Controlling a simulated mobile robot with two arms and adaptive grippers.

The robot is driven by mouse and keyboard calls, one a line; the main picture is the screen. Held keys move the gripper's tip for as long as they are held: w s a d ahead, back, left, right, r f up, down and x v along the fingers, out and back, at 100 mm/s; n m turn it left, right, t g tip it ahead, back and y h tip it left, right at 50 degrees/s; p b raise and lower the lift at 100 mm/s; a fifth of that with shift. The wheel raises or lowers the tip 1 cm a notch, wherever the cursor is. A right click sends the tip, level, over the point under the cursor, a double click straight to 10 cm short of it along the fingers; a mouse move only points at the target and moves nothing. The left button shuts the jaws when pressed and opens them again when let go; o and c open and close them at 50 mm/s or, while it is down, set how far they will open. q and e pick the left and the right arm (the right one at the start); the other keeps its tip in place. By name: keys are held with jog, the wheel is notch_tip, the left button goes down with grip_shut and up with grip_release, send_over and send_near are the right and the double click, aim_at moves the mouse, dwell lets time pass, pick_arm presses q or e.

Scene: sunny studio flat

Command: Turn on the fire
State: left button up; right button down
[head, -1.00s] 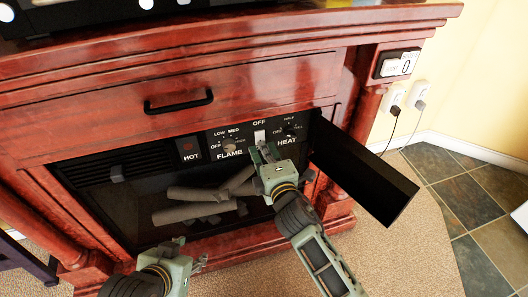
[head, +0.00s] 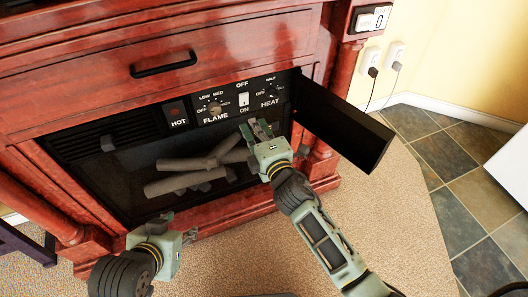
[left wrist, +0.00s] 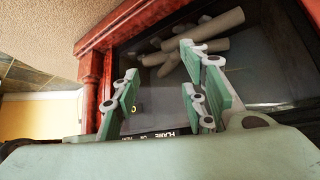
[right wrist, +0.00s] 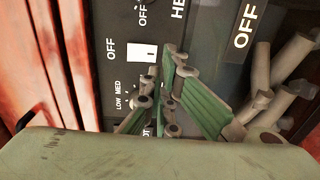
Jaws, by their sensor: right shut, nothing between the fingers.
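The fireplace's black control panel (head: 225,105) carries a white switch (head: 243,99) between an OFF label above and an ON label below. The switch also shows uncovered in the right wrist view (right wrist: 145,52); its exact position is hard to tell. My right gripper (head: 258,130) is shut and empty, just below the switch in the head view and apart from it. Its fingers (right wrist: 165,95) point toward the panel. Grey logs (head: 205,165) lie in the dark firebox with no flame visible. My left gripper (head: 178,226) is low at the firebox's left front, its fingers (left wrist: 165,95) spread and empty.
A FLAME knob (head: 214,107) and a HEAT knob (head: 270,90) flank the switch. A black panel door (head: 345,125) stands open to the right. A drawer handle (head: 163,65) sits above. Carpet (head: 385,220) is clear to the right.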

pick_arm(q)
jog(key=shift+s+a+f+g+y, duration=0.1)
jog(key=shift+s+a+f+g, duration=0.1)
jog(key=shift+s+f+g, duration=0.3)
jog(key=shift+s+a+f+g+y, duration=0.15)
jog(key=shift+s+a+g, duration=0.15)
jog(key=shift+s, duration=0.45)
jog(key=shift+s+a+f+g+y, duration=0.15)
jog(key=shift+s+f+g, duration=0.2)
jog(key=shift+s, duration=0.25)
pick_arm(e)
jog(key=f+v, duration=0.1)
jog(key=v, duration=0.6)
jog(key=shift+d+f, duration=0.25)
jog(key=shift+s, duration=0.15)
jog(key=shift+d, duration=0.1)
